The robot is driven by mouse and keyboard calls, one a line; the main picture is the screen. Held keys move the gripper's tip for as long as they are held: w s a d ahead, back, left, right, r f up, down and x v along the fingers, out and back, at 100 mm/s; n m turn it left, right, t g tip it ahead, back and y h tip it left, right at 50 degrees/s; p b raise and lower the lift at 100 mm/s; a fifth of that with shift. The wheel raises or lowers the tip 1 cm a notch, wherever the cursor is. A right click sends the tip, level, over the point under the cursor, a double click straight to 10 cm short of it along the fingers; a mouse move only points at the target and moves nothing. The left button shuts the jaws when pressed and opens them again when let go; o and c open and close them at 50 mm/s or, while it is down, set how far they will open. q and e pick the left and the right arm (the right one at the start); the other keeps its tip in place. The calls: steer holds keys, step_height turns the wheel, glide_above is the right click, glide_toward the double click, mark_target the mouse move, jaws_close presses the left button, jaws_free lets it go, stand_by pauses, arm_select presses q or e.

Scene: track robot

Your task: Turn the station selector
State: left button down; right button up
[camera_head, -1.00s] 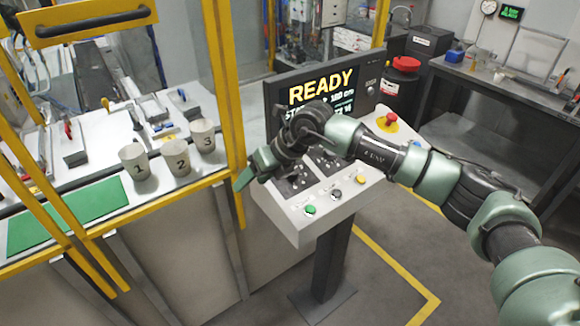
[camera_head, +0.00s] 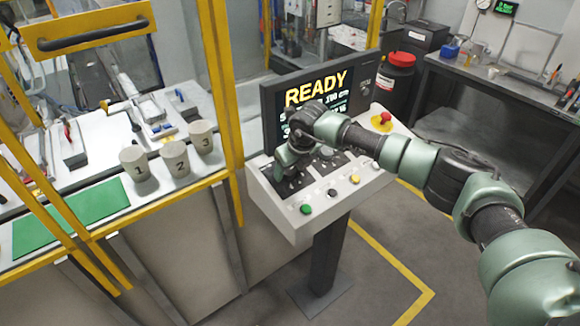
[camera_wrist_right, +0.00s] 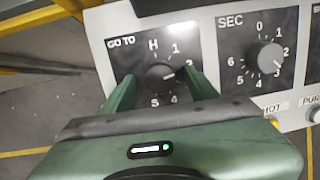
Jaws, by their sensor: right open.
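The station selector is the dark round GO TO knob (camera_wrist_right: 158,76) on the console in the right wrist view, with H, 1, 4 and 5 legible around it. Its white mark faces right, towards the partly hidden figure near 2. My right gripper (camera_wrist_right: 159,80) is open, with one green finger on each side of the knob. I cannot tell whether the fingers touch it. In the head view my right gripper (camera_head: 283,164) reaches down over the left of the console (camera_head: 275,213) and hides the knob there. My left gripper is not in view.
A second knob, SEC (camera_wrist_right: 266,57), sits close to the right of the fingers. The console also carries a READY screen (camera_head: 318,88), green (camera_head: 306,209), black and yellow buttons, and a red stop button (camera_head: 383,118). A yellow-framed cell (camera_head: 222,90) stands left.

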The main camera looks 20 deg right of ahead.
jaws_close()
steer(key=shift+f+m+b, duration=0.2)
steer(key=shift+m+b, duration=0.7)
steer(key=shift+b, duration=0.15)
steer(key=m+b, duration=0.3)
steer(key=m+h+b, duration=0.1)
steer(key=m+b, duration=0.2)
steer(key=shift+w+a+g, duration=0.1)
steer(key=shift+a+g, duration=0.05)
steer(key=shift+g, duration=0.15)
steer(key=m+b, duration=0.3)
steer(key=m, duration=0.1)
steer(key=shift+w+r+m, duration=0.1)
steer(key=shift+m, duration=0.2)
steer(key=shift+r+m+g+b, duration=0.15)
steer(key=shift+m+g+b, duration=0.25)
steer(key=shift+m+b, duration=1.05)
steer(key=shift+m, duration=0.45)
jaws_free()
